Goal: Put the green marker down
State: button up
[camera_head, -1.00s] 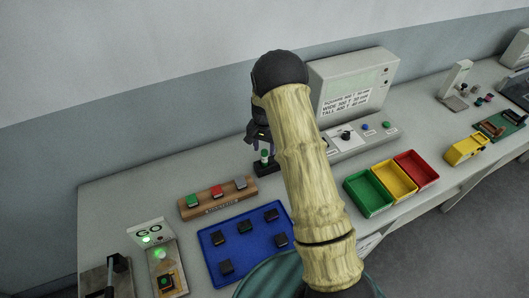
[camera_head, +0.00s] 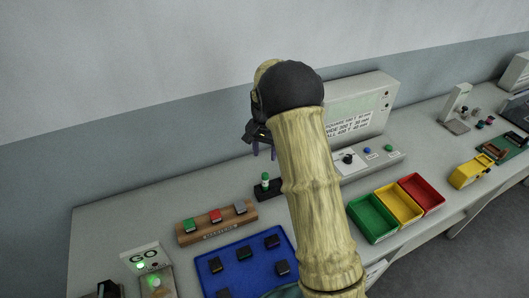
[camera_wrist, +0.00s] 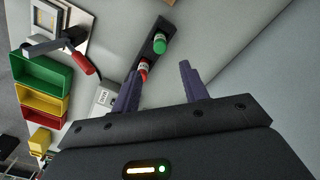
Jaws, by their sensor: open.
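The green marker (camera_head: 265,179) stands upright in a small black holder (camera_head: 268,189) on the table, behind the wooden block. In the wrist view the green marker (camera_wrist: 160,40) shows in the black holder (camera_wrist: 153,50), beside a red marker (camera_wrist: 143,70). My gripper (camera_head: 262,152) is above and behind the holder, apart from the green marker. In the wrist view its two purple fingers (camera_wrist: 158,82) are spread with nothing between them.
A wooden block (camera_head: 217,222) with green, red and grey pieces is in front of the holder. A blue tray (camera_head: 232,262) holds several dark pieces. Green (camera_head: 371,220), yellow (camera_head: 398,206) and red bins (camera_head: 421,193) and a grey machine (camera_head: 360,110) are to the right.

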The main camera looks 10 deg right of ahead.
jog(key=s+r+n+t, duration=0.1)
jog(key=s+r+n, duration=0.1)
jog(key=s, duration=1.1)
jog(key=s+r+n+t, duration=0.1)
jog(key=s+r+n, duration=0.2)
jog(key=s, duration=1)
jog(key=shift+r+n+t, duration=0.3)
jog(key=shift+r+n, duration=0.05)
jog(key=shift+n, duration=0.55)
jog(key=shift+c, duration=0.8)
jog(key=shift+s+d, duration=0.1)
jog(key=shift+s, duration=0.1)
